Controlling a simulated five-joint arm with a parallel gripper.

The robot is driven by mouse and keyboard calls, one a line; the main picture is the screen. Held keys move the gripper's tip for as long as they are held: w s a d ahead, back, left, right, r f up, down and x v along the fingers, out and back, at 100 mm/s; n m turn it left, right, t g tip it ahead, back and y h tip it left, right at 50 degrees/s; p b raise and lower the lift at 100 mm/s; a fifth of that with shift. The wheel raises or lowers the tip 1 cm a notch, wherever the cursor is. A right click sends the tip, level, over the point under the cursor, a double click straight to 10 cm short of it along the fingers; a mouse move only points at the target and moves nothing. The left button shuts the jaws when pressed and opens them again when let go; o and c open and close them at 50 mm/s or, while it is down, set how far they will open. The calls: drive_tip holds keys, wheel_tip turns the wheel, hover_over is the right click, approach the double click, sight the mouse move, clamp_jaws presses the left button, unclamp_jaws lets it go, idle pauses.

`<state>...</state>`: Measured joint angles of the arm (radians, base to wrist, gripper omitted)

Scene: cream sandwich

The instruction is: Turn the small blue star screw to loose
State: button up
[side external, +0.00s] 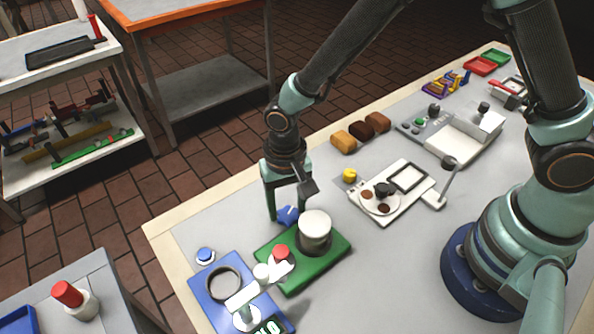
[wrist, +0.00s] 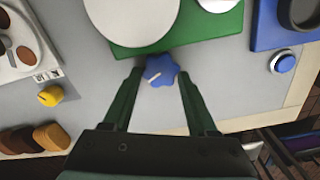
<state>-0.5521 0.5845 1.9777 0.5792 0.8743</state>
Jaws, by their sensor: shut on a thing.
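The small blue star screw (wrist: 161,71) is a star-shaped knob with a pale line mark on its face, at the edge of the green base (wrist: 205,40). It also shows in the side external view (side external: 288,214). My gripper (wrist: 160,82) has one finger on each side of the screw, with the fingertips against it, and is shut on it. In the side view my gripper (side external: 288,208) points down over the screw at the back left corner of the green base (side external: 318,262). The mark on the screw runs slanted in the wrist view.
A white cylinder (side external: 315,228) stands on the green base close to my gripper. A blue unit (side external: 205,285) with a ring is at the front left, with a blue button (side external: 205,255) beside it. A yellow knob (side external: 350,175) and several brown blocks (side external: 362,129) lie behind.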

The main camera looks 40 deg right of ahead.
sight(287, 212)
drive_tip(key=shift+n, duration=1.2)
drive_tip(key=o, duration=1.1)
drive_tip(key=shift+a+r, duration=0.1)
wheel_tip(287, 212, up, 12)
drive_tip(key=s+d+r+t, duration=0.1)
drive_tip(key=d+r+t, duration=0.1)
drive_tip(key=d, duration=0.5)
drive_tip(key=s+d+r+t, duration=0.1)
drive_tip(key=s+d+r, duration=0.1)
drive_tip(key=d+r, duration=0.3)
drive_tip(key=s+d+r+n+t, duration=0.1)
drive_tip(key=d+r, duration=0.3)
drive_tip(key=d, duration=0.4)
drive_tip(key=shift+s+d+r+t, duration=0.25)
drive_tip(key=shift+d+t, duration=0.05)
drive_tip(key=shift+t, duration=0.5)
